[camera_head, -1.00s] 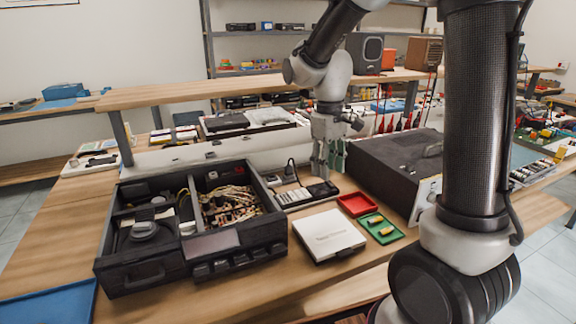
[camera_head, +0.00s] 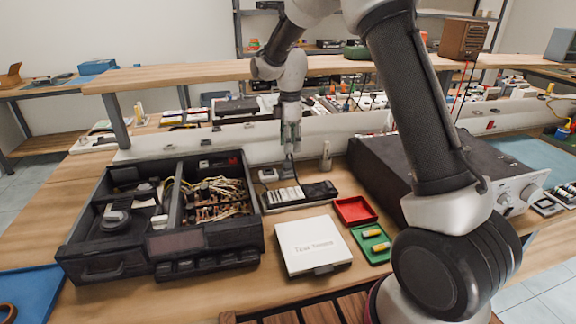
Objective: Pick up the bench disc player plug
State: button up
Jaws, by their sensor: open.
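My gripper (camera_head: 291,148) points down above the back edge of the black power strip (camera_head: 322,190), with its fingers apart and nothing seen between them. The strip has a row of pale sockets or switches. A thin dark cord (camera_head: 291,168) rises from the strip area just under the fingertips. The plug at its end is too small and partly hidden to make out clearly. A small grey block (camera_head: 268,175) sits at the strip's back left. The opened black disc player (camera_head: 215,240), with its tray and wiring exposed, stands left of the strip.
A white box (camera_head: 312,243), a red tray (camera_head: 354,211) and a green tray (camera_head: 366,247) with yellow parts lie in front. A large dark unit with knobs (camera_head: 506,196) stands right. A small pale bottle (camera_head: 325,156) stands close right of my gripper. A raised shelf (camera_head: 180,78) runs behind.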

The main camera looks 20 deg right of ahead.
aim_at(288, 160)
jog(key=shift+f, duration=0.3)
jog(key=f, duration=0.7)
jog(key=shift+w+a+f, duration=0.15)
jog(key=shift+w, duration=0.05)
grip_shut()
